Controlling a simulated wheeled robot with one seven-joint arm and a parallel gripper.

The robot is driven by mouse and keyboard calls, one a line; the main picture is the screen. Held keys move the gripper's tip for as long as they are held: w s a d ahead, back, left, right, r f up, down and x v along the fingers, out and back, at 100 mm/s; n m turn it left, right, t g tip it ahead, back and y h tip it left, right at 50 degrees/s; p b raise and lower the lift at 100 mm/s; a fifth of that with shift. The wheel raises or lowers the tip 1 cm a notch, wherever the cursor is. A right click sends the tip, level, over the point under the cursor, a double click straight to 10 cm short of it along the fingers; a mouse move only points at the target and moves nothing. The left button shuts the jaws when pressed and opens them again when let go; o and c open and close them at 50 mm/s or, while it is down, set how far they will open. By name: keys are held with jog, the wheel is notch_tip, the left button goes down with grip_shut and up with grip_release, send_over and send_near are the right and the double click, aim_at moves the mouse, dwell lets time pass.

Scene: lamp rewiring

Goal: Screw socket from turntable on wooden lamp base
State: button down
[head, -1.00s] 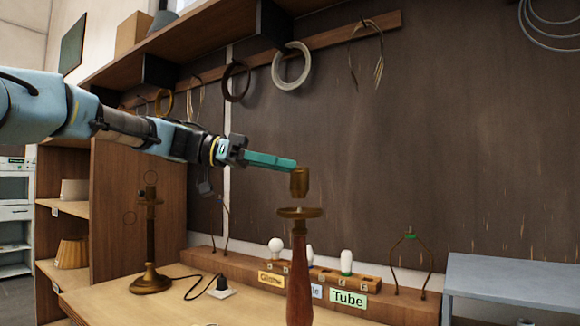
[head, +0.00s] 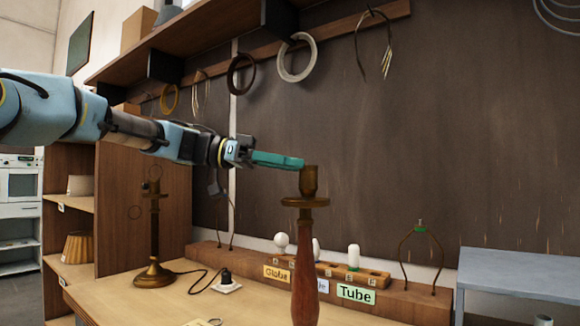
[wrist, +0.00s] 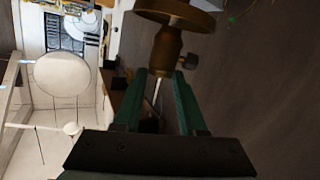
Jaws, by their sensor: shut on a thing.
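A brass socket (head: 309,182) is held upright at the tips of my gripper's teal fingers (head: 300,163). The wooden lamp base (head: 304,265), a turned reddish-brown column with a brass cup (head: 305,202) on top, stands directly below it. The socket's lower end appears to meet the cup; whether any thread is engaged cannot be told. In the wrist view, the socket (wrist: 167,48) with its side knob lies between the fingertips (wrist: 162,75), against the round brass cup (wrist: 190,16). The turntable is not identifiable in view.
A brass lamp (head: 154,240) stands left on the workbench (head: 130,305), near a corded plug (head: 226,281). A wooden rack (head: 385,293) with bulbs and labels, and a wire harp (head: 421,245), stand behind the lamp base. A grey table (head: 515,270) is at right.

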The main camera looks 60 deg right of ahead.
jog(key=shift+w+a+f, duration=0.1)
jog(key=shift+f, duration=0.3)
jog(key=shift+w+b, duration=0.2)
jog(key=shift+b, duration=0.15)
jog(key=shift+a+f+b, duration=0.1)
jog(key=shift+f+b, duration=0.15)
jog(key=shift+b, duration=0.25)
dwell(0.6)
jog(key=shift+r, duration=0.2)
jog(key=shift+w+r, duration=0.1)
jog(key=shift+w, duration=0.2)
dwell(0.3)
jog(key=shift+w+d+p, duration=0.2)
jog(key=shift+w+p, duration=0.35)
jog(key=shift+w, duration=0.35)
jog(key=shift+w+d+p, duration=0.15)
jog(key=shift+w+p, duration=0.35)
jog(key=shift+w, duration=0.4)
jog(key=shift+w, duration=0.15)
jog(key=shift+f+b, duration=0.2)
jog(key=shift+b, duration=0.2)
jog(key=shift+w+a, duration=0.1)
dwell(0.9)
